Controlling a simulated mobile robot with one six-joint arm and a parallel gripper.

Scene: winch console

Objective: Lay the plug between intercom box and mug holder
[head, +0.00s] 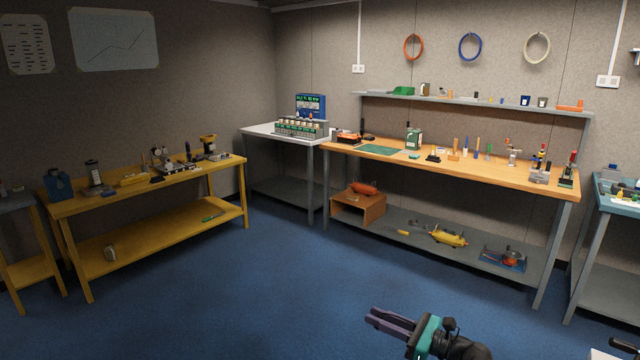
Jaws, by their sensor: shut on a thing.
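My gripper (388,321), with grey-purple fingers and a teal body, is low at the bottom of the head view, over the blue floor and well short of the benches. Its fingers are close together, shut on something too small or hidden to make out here. I cannot make out the plug, and cannot tell if it is what the fingers hold. I cannot pick out the intercom box or the mug holder for certain among the small things on the benches. A grey console with rows of controls (300,127) stands on the white table at the back corner, a blue display panel (311,101) behind it.
A long wooden-topped bench (480,172) with many small items stands along the back wall, under a shelf (460,101). A yellow bench (150,237) is at left, a teal-topped bench (616,206) at right. The blue floor (230,290) between is clear.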

